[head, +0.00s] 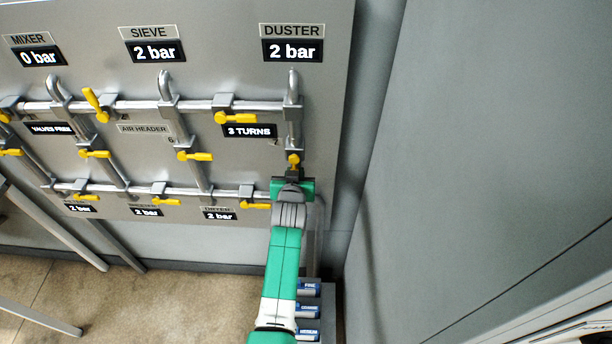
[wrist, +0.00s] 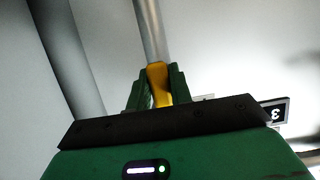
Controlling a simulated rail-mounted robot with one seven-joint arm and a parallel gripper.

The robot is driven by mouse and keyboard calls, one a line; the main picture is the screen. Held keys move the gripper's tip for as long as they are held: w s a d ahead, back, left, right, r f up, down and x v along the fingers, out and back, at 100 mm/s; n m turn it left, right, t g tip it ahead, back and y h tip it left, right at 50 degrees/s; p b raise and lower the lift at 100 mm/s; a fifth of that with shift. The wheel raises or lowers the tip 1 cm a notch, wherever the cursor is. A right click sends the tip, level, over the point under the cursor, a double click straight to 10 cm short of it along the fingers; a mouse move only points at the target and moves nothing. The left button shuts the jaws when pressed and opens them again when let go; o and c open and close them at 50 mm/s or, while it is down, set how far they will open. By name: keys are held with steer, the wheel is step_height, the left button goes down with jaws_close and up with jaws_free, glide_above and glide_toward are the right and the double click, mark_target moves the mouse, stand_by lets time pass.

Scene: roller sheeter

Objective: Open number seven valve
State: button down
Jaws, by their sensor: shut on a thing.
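A yellow valve handle (head: 293,159) sits on the rightmost vertical pipe, below the DUSTER gauge (head: 292,50). My gripper (head: 293,173) reaches it from below and covers its lower part. In the wrist view, the green fingers (wrist: 157,85) are shut on both sides of the yellow handle (wrist: 157,75). There the handle looks roughly in line with the grey pipe (wrist: 151,30). The DUSTER gauge reads 2 bar. A small number plate beside this valve is too small to read surely; a 6 shows near the valve to its left.
Other yellow valve handles (head: 196,156) (head: 235,117) sit close on the pipes to the left. Gauges read SIEVE (head: 155,50) 2 bar and MIXER (head: 39,56) 0 bar. A grey wall (head: 480,150) stands to the right. Blue-and-white labelled items (head: 308,311) are below, beside my arm.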

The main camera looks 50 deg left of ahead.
stand_by(0.3)
steer(key=c, duration=1.3)
jaws_free()
steer(key=shift+o, duration=0.2)
steer(key=shift+s, duration=0.1)
steer(key=p+v, duration=0.1)
steer(key=v, duration=0.6)
steer(key=shift+s+d+r, duration=0.15)
steer(key=shift+d+r, duration=0.1)
steer(key=shift+r, duration=0.05)
